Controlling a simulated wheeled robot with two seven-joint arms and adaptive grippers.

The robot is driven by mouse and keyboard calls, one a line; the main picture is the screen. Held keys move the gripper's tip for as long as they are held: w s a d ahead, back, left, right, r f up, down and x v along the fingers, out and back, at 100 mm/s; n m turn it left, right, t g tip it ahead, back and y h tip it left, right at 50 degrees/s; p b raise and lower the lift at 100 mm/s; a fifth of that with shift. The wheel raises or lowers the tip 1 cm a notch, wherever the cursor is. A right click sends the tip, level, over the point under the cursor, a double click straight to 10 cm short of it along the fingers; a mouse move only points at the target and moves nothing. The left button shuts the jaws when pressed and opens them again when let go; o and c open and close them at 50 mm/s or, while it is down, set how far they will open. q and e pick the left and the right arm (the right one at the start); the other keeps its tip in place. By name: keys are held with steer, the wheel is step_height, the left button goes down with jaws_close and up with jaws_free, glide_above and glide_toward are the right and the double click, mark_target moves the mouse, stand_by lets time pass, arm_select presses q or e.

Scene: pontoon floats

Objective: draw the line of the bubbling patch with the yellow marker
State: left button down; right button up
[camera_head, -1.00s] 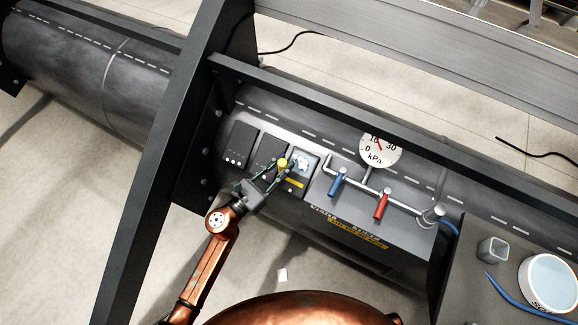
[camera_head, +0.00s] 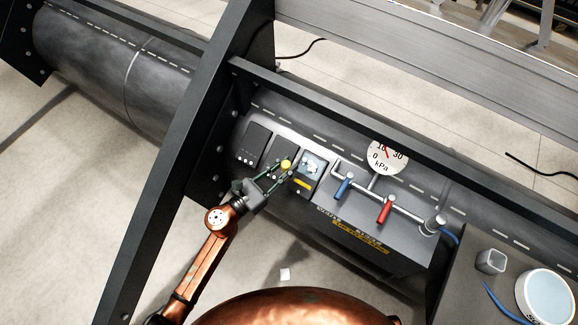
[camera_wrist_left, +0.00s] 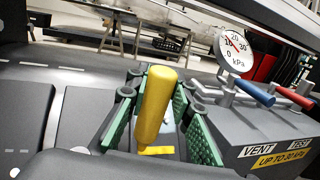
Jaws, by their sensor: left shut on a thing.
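My left gripper (camera_head: 280,180) is shut on the yellow marker (camera_head: 285,164). In the left wrist view the marker (camera_wrist_left: 155,105) stands slightly tilted between the green finger pads. The bubbling patch (camera_head: 317,178) is the rightmost of three dark patches on the grey float, with white foam (camera_head: 312,164) on its upper part. A yellow stripe (camera_head: 303,183) shows on its lower part and also in the left wrist view (camera_wrist_left: 157,150). The marker is just left of this patch in the head view. I cannot tell whether its tip touches anything. My right gripper is not in view.
Two other dark patches (camera_head: 254,145) lie to the left. To the right are a blue valve handle (camera_head: 344,186), a red one (camera_head: 387,209) and a kPa gauge (camera_head: 388,156). A dark frame beam (camera_head: 190,150) rises left of the gripper. A cup (camera_head: 491,261) and round tub (camera_head: 546,297) stand at right.

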arm_select(q)
steer(key=shift+s+a+r, duration=0.25)
steer(key=shift+s+r, duration=0.1)
steer(key=shift+r, duration=0.25)
steer(key=shift+f, duration=0.1)
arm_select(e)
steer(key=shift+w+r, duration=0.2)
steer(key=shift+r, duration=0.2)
arm_select(q)
steer(key=shift+s+a+r+p, duration=0.2)
steer(key=shift+s+r+p, duration=0.1)
steer(key=shift+r+p, duration=0.4)
steer(key=shift+s+a+r+p, duration=0.35)
steer(key=shift+s+r+p, duration=0.1)
steer(key=shift+r, duration=0.05)
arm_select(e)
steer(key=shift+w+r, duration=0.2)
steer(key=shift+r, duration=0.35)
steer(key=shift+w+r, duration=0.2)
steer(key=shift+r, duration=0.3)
